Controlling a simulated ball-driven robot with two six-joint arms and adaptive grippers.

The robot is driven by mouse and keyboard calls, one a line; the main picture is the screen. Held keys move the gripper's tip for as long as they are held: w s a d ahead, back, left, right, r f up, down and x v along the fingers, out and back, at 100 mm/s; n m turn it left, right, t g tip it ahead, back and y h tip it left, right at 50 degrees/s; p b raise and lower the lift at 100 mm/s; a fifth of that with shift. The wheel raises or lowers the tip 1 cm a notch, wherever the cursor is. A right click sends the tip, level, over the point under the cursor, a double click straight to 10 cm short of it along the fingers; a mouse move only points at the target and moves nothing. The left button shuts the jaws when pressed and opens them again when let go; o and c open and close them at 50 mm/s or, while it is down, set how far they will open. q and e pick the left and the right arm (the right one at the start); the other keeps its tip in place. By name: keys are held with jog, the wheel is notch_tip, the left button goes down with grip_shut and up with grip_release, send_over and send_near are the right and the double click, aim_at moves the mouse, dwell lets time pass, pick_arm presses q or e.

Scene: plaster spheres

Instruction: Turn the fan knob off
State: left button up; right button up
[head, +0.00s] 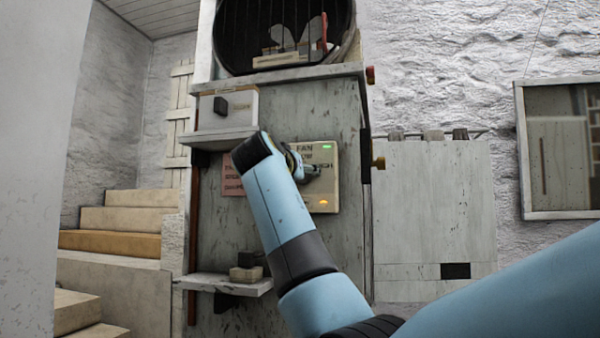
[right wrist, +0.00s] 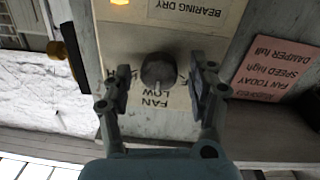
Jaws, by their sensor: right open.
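The fan knob (right wrist: 158,70) is a dark, roughly round knob on a cream panel (right wrist: 205,30), seen upside down in the right wrist view. The words FAN and LOW show beside it. Its pointer direction cannot be told. My right gripper (right wrist: 158,84) is open, one finger on each side of the knob, with small gaps visible. In the head view the panel (head: 329,190) is partly covered by my right arm, and the gripper (head: 308,168) is in front of it. The knob is hidden there. My left gripper is out of view.
A green light (head: 327,146) and an orange light (head: 322,203) glow on the panel. A pink note (head: 231,182) hangs left of it. A small shelf (head: 225,284) juts out below.

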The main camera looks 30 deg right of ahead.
jog(key=shift+w+d, duration=0.1)
jog(key=shift+d, duration=0.05)
jog(key=c, duration=1.1)
jog(key=shift+c, duration=0.2)
jog(key=shift+f+n+t+p, duration=0.1)
jog(key=shift+n+t+p, duration=0.2)
jog(key=shift+n+p, duration=5.25)
jog(key=shift+n+b, duration=0.6)
jog(key=shift+n, duration=0.15)
